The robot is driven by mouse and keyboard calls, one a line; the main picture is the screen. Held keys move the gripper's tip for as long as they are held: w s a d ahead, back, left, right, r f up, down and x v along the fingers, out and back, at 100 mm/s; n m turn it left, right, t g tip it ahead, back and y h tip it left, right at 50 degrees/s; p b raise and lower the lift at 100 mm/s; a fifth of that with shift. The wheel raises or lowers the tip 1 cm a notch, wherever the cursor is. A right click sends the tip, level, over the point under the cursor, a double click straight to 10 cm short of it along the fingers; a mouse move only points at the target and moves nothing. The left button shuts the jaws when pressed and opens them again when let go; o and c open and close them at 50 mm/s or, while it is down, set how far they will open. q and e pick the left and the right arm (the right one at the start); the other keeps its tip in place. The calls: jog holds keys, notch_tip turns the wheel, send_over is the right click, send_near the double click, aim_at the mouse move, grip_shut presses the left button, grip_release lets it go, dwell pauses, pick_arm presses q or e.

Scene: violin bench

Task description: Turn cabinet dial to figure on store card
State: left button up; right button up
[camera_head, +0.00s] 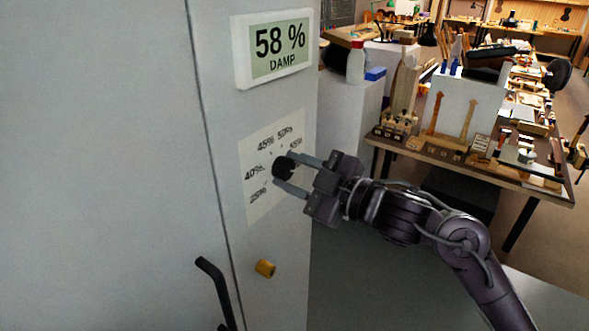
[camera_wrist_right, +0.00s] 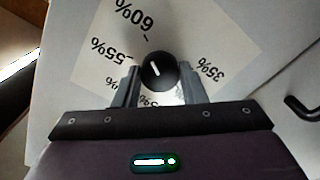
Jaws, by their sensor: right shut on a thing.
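The cabinet dial is a round black knob (camera_head: 283,169) on a pale scale plate (camera_head: 262,212) with printed percent figures. My right gripper (camera_head: 287,172) has its two fingers on either side of the knob, shut on it. In the right wrist view the knob (camera_wrist_right: 158,72) sits between the fingertips (camera_wrist_right: 161,84). Its white mark points to the upper left there, roughly toward the 60% side; the exact figure is hard to tell. The fingers hide part of the scale. A display (camera_head: 279,50) above reads 58 % DAMP. I cannot make out a store card. My left gripper is out of view.
To the right stands a workbench (camera_head: 470,165) with tools and violin parts. A white bottle (camera_head: 356,62) stands behind.

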jog(key=o, duration=1)
jog(key=shift+d, duration=0.1)
jog(key=shift+s+d+f, duration=0.15)
jog(key=shift+s+d, duration=0.05)
jog(key=shift+d, duration=0.05)
jog(key=b+v, duration=0.2)
jog(key=v, duration=0.5)
jog(key=shift+b, duration=0.35)
